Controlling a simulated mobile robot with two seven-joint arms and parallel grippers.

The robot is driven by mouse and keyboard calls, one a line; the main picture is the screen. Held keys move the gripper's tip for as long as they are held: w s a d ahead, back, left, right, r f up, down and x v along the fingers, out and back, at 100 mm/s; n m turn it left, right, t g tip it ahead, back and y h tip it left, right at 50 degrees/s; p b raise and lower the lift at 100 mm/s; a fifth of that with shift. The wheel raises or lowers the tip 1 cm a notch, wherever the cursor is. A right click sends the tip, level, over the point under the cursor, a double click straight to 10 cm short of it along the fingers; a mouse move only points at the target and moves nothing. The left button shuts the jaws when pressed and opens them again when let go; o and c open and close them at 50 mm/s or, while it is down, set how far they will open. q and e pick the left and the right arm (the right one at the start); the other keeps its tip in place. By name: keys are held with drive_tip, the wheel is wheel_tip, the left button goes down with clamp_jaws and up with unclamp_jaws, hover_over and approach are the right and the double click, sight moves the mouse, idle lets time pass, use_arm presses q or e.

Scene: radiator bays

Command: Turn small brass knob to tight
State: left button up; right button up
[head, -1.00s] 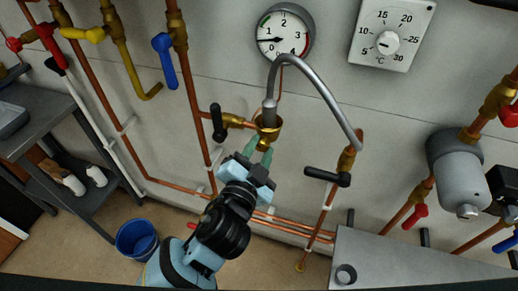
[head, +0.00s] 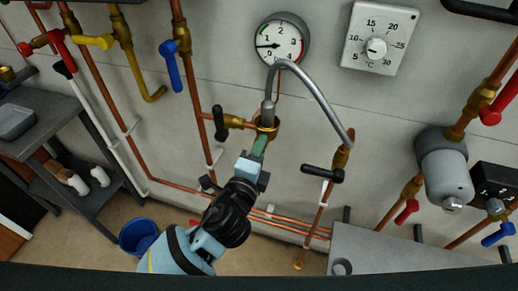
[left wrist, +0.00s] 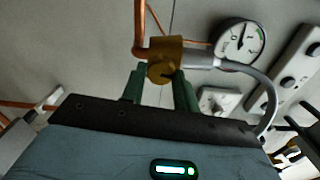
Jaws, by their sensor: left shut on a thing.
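The small brass knob (left wrist: 162,73) shows in the left wrist view below a brass fitting (left wrist: 160,50), between my green fingertips. My left gripper (head: 260,143) reaches up to the brass fitting (head: 267,123) in the head view, and its fingers are shut on the knob. In the head view the fingers cover the knob. A grey braided hose (head: 316,92) arches from the fitting to a pipe on the right. A round gauge (head: 281,40) hangs above, its needle pointing left between 0 and 1. My right gripper is in neither view.
Black lever handles stand left (head: 219,122) and right (head: 322,174) of the fitting. A thermostat dial (head: 379,38) is on the wall. A grey cylinder (head: 443,167) and a radiator (head: 410,250) are at right. A blue bucket (head: 138,236) and shelf (head: 45,128) are at left.

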use_arm(q)
drive_tip(key=shift+a+f+m, duration=0.1)
drive_tip(key=shift+m, duration=4)
drive_tip(key=shift+a+f+m, duration=0.1)
drive_tip(key=shift+m, duration=4)
drive_tip(key=o, duration=1)
drive_tip(key=shift+c, duration=0.2)
drive_tip(key=v, duration=0.7)
drive_tip(key=shift+s, duration=0.3)
drive_tip(key=shift+a, duration=0.1)
